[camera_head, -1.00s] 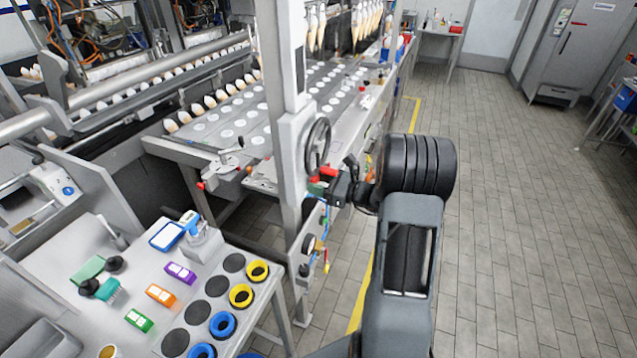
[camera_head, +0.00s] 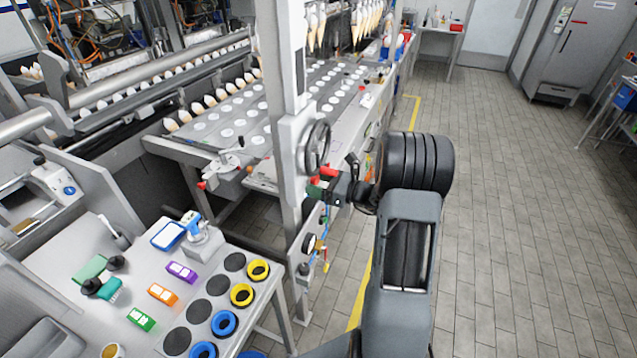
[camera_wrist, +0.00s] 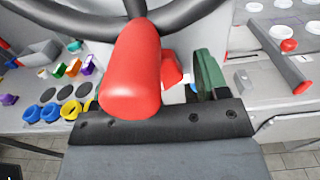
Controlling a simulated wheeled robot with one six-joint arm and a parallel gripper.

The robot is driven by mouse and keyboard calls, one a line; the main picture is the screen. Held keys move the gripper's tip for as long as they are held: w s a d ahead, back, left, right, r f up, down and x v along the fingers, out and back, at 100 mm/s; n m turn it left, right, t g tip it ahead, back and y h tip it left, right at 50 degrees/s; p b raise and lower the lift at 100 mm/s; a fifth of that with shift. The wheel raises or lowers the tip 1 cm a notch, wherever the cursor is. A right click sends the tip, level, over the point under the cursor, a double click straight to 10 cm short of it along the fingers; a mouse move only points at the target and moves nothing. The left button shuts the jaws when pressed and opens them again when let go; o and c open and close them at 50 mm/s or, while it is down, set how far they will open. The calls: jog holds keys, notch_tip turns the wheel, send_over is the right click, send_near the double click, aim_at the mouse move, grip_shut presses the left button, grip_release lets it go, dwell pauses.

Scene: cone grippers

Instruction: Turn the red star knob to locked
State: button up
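A small faceted red knob (camera_wrist: 173,70), which I take for the star knob, shows in the wrist view, partly hidden behind a larger rounded red handle (camera_wrist: 130,78). Its lock marking cannot be read. In the head view the red knob (camera_head: 316,181) is small, below the black handwheel (camera_head: 317,145). My gripper (camera_head: 322,188) is at the white post, close by the knob. In the wrist view one green-faced finger (camera_wrist: 209,76) is right of the knob with a narrow gap. The gripper looks open around the knob.
The handwheel's red handle (camera_head: 328,171) sticks out just above my gripper. The white post (camera_head: 291,220) stands close on the left. A table (camera_head: 130,240) with coloured rings and blocks is at lower left. The tiled floor (camera_head: 520,220) on the right is clear.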

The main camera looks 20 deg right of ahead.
jog(key=b+v, duration=0.3)
jog(key=v, duration=1.1)
jog(key=shift+a, duration=0.1)
dwell(0.4)
